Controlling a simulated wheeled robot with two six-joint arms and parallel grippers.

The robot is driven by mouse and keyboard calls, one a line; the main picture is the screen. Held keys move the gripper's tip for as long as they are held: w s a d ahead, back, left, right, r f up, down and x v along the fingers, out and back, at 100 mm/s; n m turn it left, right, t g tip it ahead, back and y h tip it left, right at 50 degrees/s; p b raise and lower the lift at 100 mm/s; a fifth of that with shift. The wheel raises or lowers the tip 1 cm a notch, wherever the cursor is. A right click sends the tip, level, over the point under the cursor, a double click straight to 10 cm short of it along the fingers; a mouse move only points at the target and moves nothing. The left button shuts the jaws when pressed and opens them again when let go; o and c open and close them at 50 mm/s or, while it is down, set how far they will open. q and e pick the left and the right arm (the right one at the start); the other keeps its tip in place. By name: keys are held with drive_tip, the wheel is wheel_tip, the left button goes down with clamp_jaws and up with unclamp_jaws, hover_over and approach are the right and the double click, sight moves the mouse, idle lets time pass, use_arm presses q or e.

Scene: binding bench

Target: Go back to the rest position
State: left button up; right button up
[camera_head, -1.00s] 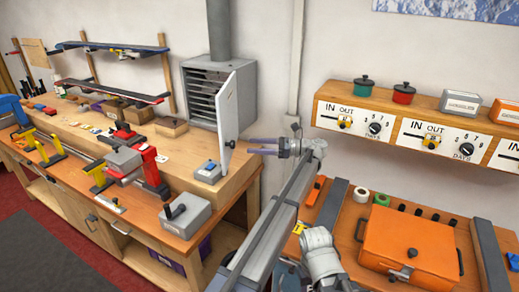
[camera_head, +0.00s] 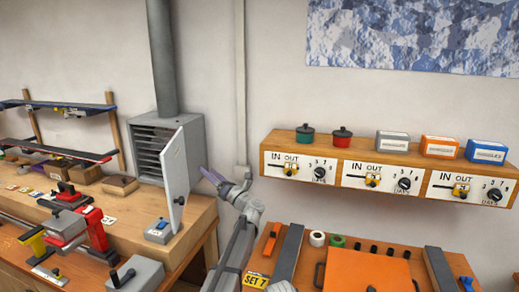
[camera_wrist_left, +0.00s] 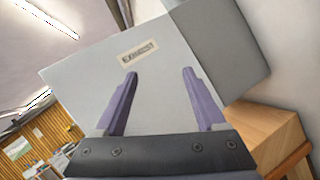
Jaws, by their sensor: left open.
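My left gripper (camera_head: 207,174) is open and empty. Its purple fingers point up and left, just right of the grey metal cabinet's open door (camera_head: 174,166) in the head view. In the left wrist view, the two fingers (camera_wrist_left: 158,75) stand apart with nothing between them. A pale grey panel with a small label (camera_wrist_left: 138,50) fills the view behind them; I cannot tell its exact distance.
The cabinet (camera_head: 153,146) stands on the left wooden bench (camera_head: 130,235). A wall shelf with dials (camera_head: 330,172) carries pots and boxes at right. Below it, an orange case (camera_head: 365,270) sits on another bench. Bare wall lies between cabinet and shelf.

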use_arm(q)
drive_tip(key=d+f+m+t+h, duration=0.2)
drive_tip(key=d+m+t+h, duration=0.55)
drive_tip(key=m+h, duration=0.95)
drive_tip(key=s+d+f+m+g+h, duration=0.3)
drive_tip(key=s+d+f+m+g, duration=0.3)
drive_tip(key=f+m, duration=0.45)
drive_tip(key=s+a+f+m+g, duration=0.2)
drive_tip(key=s+f+m+g, duration=0.3)
drive_tip(key=s, duration=0.4)
drive_tip(key=s+a+f+m+g, duration=0.2)
drive_tip(key=s+f+m+g, duration=0.15)
drive_tip(key=s+f, duration=0.45)
drive_tip(key=s+a+f+m+g+y, duration=0.1)
drive_tip(key=s+a+f+m+g, duration=0.15)
drive_tip(key=s, duration=0.55)
drive_tip(key=s+a+f+m+g+y, duration=0.1)
drive_tip(key=s+a+m+g+y, duration=0.2)
drive_tip(key=s, duration=0.6)
drive_tip(key=s+d+m+g, duration=0.1)
drive_tip(key=s+d+m, duration=0.1)
drive_tip(key=s+d, duration=0.4)
drive_tip(key=d, duration=0.3)
drive_tip(key=shift+d, duration=0.35)
